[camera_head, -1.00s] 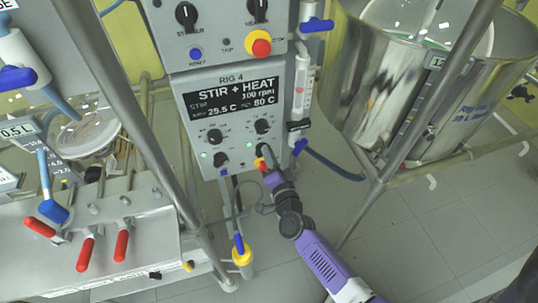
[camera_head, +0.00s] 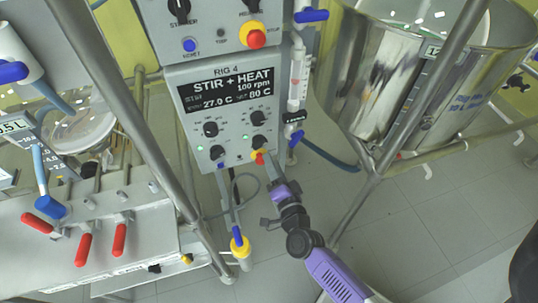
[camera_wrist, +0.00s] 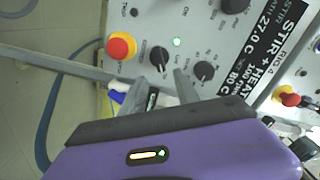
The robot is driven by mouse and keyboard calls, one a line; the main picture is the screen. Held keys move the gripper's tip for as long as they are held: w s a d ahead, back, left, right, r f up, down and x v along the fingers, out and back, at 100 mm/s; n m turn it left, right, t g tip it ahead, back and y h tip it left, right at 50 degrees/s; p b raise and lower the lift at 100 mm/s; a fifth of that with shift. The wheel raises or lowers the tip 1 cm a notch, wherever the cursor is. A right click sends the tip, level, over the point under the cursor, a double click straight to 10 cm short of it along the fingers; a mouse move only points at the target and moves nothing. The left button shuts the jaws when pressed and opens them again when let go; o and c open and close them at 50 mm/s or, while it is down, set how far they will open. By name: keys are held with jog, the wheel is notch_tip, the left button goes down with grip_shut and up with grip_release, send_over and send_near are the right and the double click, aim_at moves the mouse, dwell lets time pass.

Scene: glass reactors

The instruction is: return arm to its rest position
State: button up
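My purple arm reaches up from the lower right in the head view to my gripper (camera_head: 268,160), which is just in front of the lower right of the grey Rig 4 control box (camera_head: 196,76). In the wrist view my gripper (camera_wrist: 168,78) shows two grey fingers with a gap between them and nothing held. The fingertips appear close to two black knobs, one (camera_wrist: 160,57) above the gap and one (camera_wrist: 203,71) to its right. Whether they touch the panel is hard to tell. The display (camera_head: 228,88) reads Stir + Heat, 100 rpm, 27.0 C and 80 C.
A metal frame post (camera_head: 125,110) stands left of the box, and another (camera_head: 435,80) right. A large steel vessel (camera_head: 390,75) is at upper right. Red-handled valves (camera_head: 84,248) are at lower left. A yellow-collared blue fitting (camera_head: 240,246) hangs below the box. Floor is clear at lower right.

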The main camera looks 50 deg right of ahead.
jog(key=shift+s+a, duration=0.25)
jog(key=shift+s, duration=0.1)
dwell(0.4)
jog(key=s+a+r+n+t+y, duration=0.2)
jog(key=s+a+r+n+y, duration=0.2)
jog(key=s+a+r+n, duration=0.35)
jog(key=s+a+r+n+g+y, duration=0.1)
jog(key=s+a+r+n+y, duration=0.2)
jog(key=s+a+n, duration=0.2)
jog(key=s+a+r+n+g+y, duration=0.1)
jog(key=s+a+r+n+y, duration=0.2)
jog(key=s+a+n, duration=0.3)
jog(key=v, duration=0.5)
jog(key=shift+s, duration=0.4)
jog(key=shift+a+f+n, duration=0.1)
jog(key=shift+f+n, duration=0.05)
jog(key=shift+n, duration=0.1)
